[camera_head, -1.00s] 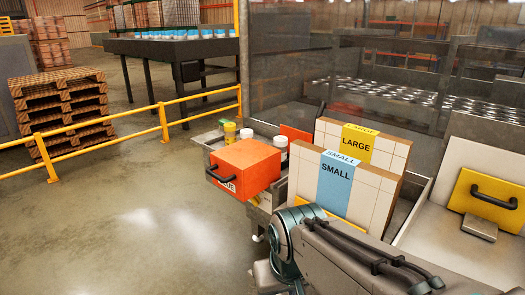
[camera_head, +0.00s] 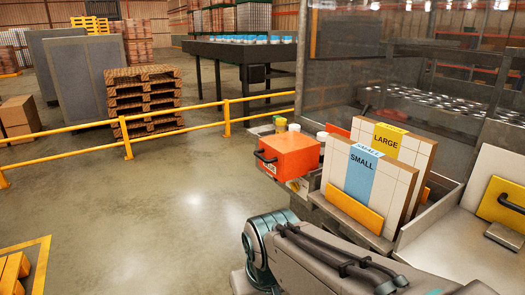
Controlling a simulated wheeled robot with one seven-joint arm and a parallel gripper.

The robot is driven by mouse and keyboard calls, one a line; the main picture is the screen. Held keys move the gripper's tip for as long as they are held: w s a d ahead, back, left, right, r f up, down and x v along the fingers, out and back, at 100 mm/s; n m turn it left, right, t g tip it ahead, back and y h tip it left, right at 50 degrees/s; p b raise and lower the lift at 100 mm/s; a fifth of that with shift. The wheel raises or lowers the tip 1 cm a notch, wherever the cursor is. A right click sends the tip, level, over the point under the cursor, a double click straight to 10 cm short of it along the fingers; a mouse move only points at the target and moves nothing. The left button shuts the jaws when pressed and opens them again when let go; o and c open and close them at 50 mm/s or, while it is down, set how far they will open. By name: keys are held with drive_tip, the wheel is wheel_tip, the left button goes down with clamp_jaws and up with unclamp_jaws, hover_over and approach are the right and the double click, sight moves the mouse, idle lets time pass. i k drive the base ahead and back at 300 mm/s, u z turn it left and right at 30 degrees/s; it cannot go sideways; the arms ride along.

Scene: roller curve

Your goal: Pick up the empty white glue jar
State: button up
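A small white jar (camera_head: 322,135) shows behind the orange box, mostly hidden by it; I cannot tell whether it is the empty glue jar. A white-lidded yellow container (camera_head: 294,128) and a yellow-green one (camera_head: 280,124) stand to its left, partly hidden by the same box. My arm reaches in from the bottom right, in front of the bench. My gripper is not in view.
The orange box (camera_head: 288,154) with a black handle sits at the bench's left end. Boxes marked SMALL (camera_head: 360,178) and LARGE (camera_head: 386,138) stand upright to its right. A yellow railing (camera_head: 178,118) crosses behind. The floor (camera_head: 150,210) at left is open.

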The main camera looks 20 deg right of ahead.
sight(320, 137)
drive_tip(key=u, duration=0.7)
drive_tip(key=k, duration=0.9)
drive_tip(key=u, duration=0.6)
drive_tip(key=i, duration=1.25)
drive_tip(key=z, duration=0.7)
drive_tip(key=i, duration=1.35)
drive_tip(key=z, duration=1.65)
drive_tip(key=i, duration=0.7)
drive_tip(key=z, duration=0.8)
